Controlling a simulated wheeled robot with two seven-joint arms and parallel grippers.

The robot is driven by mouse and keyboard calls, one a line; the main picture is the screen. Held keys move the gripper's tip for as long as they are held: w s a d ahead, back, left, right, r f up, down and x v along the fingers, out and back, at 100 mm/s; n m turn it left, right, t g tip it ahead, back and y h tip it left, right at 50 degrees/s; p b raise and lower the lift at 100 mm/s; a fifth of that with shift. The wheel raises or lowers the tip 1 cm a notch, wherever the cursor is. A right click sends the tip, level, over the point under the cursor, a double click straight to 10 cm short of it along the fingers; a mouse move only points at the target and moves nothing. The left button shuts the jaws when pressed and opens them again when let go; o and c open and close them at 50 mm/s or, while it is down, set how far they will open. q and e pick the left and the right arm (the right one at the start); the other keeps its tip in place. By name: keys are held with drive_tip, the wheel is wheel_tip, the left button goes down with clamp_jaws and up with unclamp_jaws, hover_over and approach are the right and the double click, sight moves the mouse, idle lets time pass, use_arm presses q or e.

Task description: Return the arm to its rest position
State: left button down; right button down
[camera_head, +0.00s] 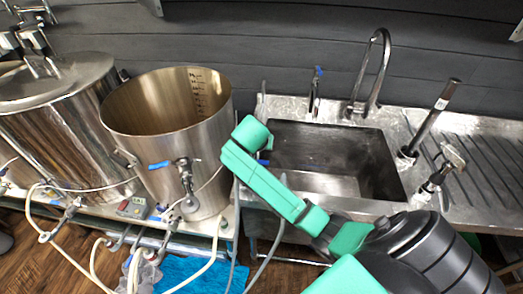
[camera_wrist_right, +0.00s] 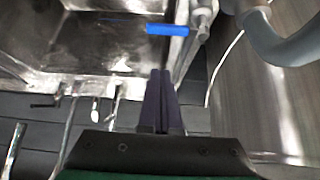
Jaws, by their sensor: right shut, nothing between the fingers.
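My green right arm (camera_head: 275,190) reaches from the lower right across the front of the sink (camera_head: 345,185), with its far end between the sink and the open kettle. In the head view its gripper fingers are hidden or too small to make out. In the right wrist view the right gripper (camera_wrist_right: 160,75) shows two dark fingers together, shut with nothing between them. The sink (camera_wrist_right: 110,60) lies to the upper left there, and a blue valve handle (camera_wrist_right: 167,29) is beyond the fingertips. My left gripper is in neither view.
The open steel kettle (camera_head: 165,120) stands left of the sink, with a valve (camera_head: 187,180) and hoses in front. It is close on the right in the wrist view (camera_wrist_right: 265,105). A lidded vessel (camera_head: 60,125) stands farther left. A curved faucet (camera_head: 385,60) rises behind the sink.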

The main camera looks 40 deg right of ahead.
drive_tip(key=s+a+f+n, duration=0.1)
drive_tip(key=s, duration=0.1)
drive_tip(key=s+a+f+n+y, duration=0.1)
drive_tip(key=s+a+f, duration=0.1)
drive_tip(key=s+a+f+n+y, duration=0.1)
drive_tip(key=s+f+n, duration=0.1)
drive_tip(key=s, duration=0.1)
drive_tip(key=shift+a+f+g, duration=0.25)
drive_tip(key=shift+a+g, duration=0.15)
drive_tip(key=s+a+f+n+g+y, duration=0.1)
drive_tip(key=s+a+f+n+y, duration=0.15)
drive_tip(key=s, duration=0.45)
drive_tip(key=s+a+f+n+y, duration=0.1)
drive_tip(key=s+a+f+n, duration=0.1)
drive_tip(key=s+n, duration=0.3)
drive_tip(key=s+f+g, duration=0.1)
drive_tip(key=s+f, duration=0.1)
drive_tip(key=f, duration=1)
drive_tip(key=s+f+g, duration=0.1)
drive_tip(key=s+f, duration=0.2)
drive_tip(key=f, duration=0.9)
drive_tip(key=s+d+f, duration=0.2)
drive_tip(key=s+f, duration=1.1)
drive_tip(key=s, duration=0.2)
drive_tip(key=shift+s+d+f+g, duration=0.2)
drive_tip(key=shift+s+f+g, duration=0.15)
drive_tip(key=shift+f+g, duration=0.05)
